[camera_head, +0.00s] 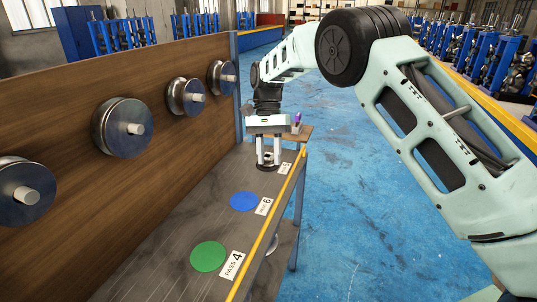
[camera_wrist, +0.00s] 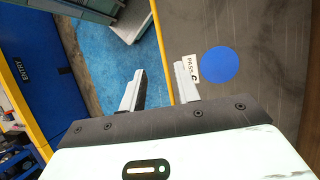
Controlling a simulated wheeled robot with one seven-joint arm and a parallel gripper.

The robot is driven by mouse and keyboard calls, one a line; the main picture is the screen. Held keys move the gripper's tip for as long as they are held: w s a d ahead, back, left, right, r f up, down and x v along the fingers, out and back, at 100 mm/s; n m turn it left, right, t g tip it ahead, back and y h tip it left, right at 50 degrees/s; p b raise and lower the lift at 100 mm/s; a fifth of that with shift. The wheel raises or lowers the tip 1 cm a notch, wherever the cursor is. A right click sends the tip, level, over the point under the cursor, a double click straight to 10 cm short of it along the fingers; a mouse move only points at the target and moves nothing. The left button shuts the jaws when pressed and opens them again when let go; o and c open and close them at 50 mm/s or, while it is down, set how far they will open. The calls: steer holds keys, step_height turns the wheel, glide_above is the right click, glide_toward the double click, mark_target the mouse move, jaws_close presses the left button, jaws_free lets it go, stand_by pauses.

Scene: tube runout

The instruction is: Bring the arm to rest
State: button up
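My arm reaches from the right over the bench in the head view, and my gripper (camera_head: 268,163) hangs pointing down over the bench's far end. In the wrist view my gripper (camera_wrist: 160,70) has its two fingers apart, with only blue floor and the bench edge visible between them. In the head view a small metallic piece (camera_head: 263,160) shows at the fingers, near a dark round spot; I cannot tell whether it touches them. The wrist view shows nothing held.
The dark bench (camera_head: 160,245) has a yellow front edge, a green disc (camera_head: 208,256) and a blue disc (camera_head: 244,201) beside pass labels. Several metal rollers (camera_head: 123,127) stick out from the wooden back panel (camera_head: 60,85). Open blue floor (camera_head: 375,235) lies right of the bench.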

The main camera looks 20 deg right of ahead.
steer(key=s+a+r+n+t, duration=0.1)
steer(key=s+a+r+n, duration=0.2)
steer(key=s, duration=0.6)
steer(key=s+a+r+n+t, duration=0.15)
steer(key=s+n, duration=0.25)
steer(key=s, duration=0.5)
steer(key=s+a+r+n+t, duration=0.15)
steer(key=s+a+n, duration=0.25)
steer(key=s, duration=0.5)
steer(key=s+d+f+n, duration=0.2)
steer(key=s+d+n, duration=0.2)
steer(key=s, duration=0.7)
steer(key=shift+t, duration=0.4)
steer(key=shift+d, duration=0.1)
